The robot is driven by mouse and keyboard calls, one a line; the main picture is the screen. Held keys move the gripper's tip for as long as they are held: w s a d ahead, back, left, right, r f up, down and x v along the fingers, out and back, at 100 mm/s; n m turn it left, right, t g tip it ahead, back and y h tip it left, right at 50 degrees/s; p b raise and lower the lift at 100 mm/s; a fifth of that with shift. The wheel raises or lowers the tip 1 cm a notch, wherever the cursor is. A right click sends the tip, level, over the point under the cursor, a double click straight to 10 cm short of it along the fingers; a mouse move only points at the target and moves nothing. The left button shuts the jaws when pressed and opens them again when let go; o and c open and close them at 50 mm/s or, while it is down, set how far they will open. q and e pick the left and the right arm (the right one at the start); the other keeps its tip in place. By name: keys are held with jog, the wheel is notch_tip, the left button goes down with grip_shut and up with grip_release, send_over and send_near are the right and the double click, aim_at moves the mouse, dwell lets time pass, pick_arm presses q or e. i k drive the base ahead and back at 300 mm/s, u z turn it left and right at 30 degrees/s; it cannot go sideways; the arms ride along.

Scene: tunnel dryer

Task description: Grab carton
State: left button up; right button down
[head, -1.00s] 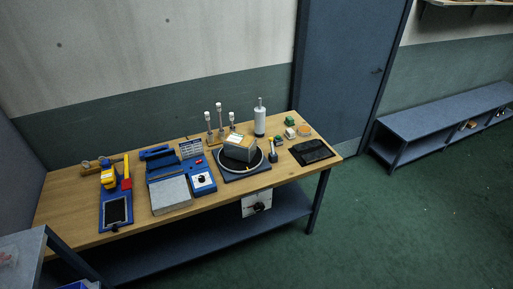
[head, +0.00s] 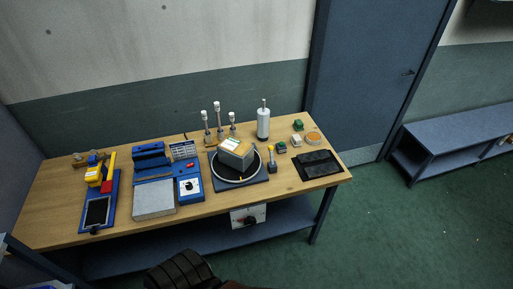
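A small grey-brown carton (head: 237,153) with a yellow-and-white label on top sits on the table. It rests on a dark support inside a pale ring (head: 216,178), on a dark square base (head: 258,183). The carton looks turned at an angle to the table's edge. Neither of my grippers can be made out, and nothing is touching the carton.
The wooden table (head: 55,205) holds a blue sealer-like device (head: 190,187), a grey block (head: 154,200), a yellow-and-red tool (head: 95,173), a white cylinder (head: 263,124), and a black pad (head: 318,165). Green floor (head: 385,235) is free at right.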

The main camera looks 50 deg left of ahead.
aim_at(236, 153)
jog(key=u, duration=0.1)
jog(key=i, duration=0.65)
jog(key=u, duration=1.05)
jog(key=i, duration=0.6)
jog(key=u, duration=0.6)
